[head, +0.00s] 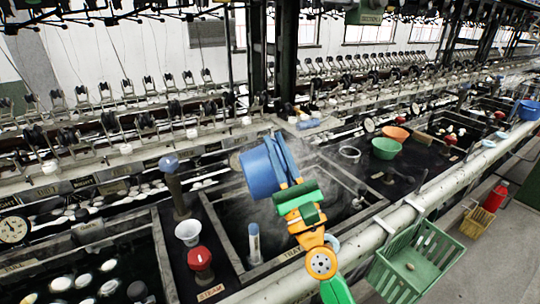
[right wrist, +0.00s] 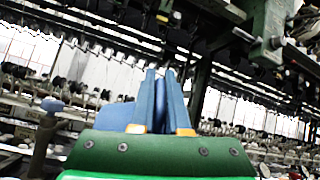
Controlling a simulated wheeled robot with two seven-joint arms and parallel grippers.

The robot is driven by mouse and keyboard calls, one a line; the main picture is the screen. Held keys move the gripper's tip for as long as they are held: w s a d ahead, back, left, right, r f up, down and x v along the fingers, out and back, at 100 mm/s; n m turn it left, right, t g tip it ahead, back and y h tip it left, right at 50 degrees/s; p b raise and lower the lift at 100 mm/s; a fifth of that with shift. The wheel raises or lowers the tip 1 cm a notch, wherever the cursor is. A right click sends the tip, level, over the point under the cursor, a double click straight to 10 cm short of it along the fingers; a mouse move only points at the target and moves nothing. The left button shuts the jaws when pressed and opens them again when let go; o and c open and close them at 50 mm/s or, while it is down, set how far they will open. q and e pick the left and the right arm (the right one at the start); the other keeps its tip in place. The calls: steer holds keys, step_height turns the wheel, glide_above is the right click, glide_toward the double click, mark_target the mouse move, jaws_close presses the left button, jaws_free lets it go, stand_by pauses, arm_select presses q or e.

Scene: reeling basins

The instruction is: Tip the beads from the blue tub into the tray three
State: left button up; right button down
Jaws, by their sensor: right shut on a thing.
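The blue tub (head: 258,174) is held in the air in the head view, tilted well over to the left. My right gripper (head: 278,145) is shut on its wall at the right side. In the right wrist view the blue fingers (right wrist: 160,98) stand close together, with part of the tub (right wrist: 112,116) behind them. Below the tub is a dark, steaming basin; its front rim (head: 262,268) bears a label that seems to begin with "TRAY", its number unreadable. I cannot make out any beads. My left gripper is not in view.
A white cup (head: 188,233) and a red-topped knob (head: 200,259) stand left of the basin. Green (head: 387,148) and orange (head: 396,133) bowls lie right. A green crate (head: 414,262) hangs by the front rail (head: 400,216).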

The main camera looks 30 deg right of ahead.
mark_target(255, 172)
steer(key=a+n+y, duration=0.1)
steer(key=n, duration=0.1)
steer(key=w+a+f+n+y, duration=0.1)
steer(key=n+y, duration=0.1)
steer(key=a+n+g+y, duration=0.1)
steer(key=a+n+y, duration=0.1)
steer(key=shift+w+f, duration=0.15)
steer(key=shift+f, duration=0.25)
steer(key=a+f+n+g+y+p, duration=0.2)
steer(key=a+f+n+g+p, duration=0.1)
steer(key=n, duration=0.4)
steer(key=w+a+f+n+g+y+p, duration=0.1)
steer(key=a+f+n+g+y+p, duration=0.1)
steer(key=a+n+g+p, duration=0.3)
steer(key=f+n+p, duration=0.1)
steer(key=n+p, duration=0.1)
steer(key=n, duration=0.1)
steer(key=shift+w+a+g, duration=0.25)
steer(key=shift+a+g, duration=0.05)
steer(key=shift+a, duration=0.1)
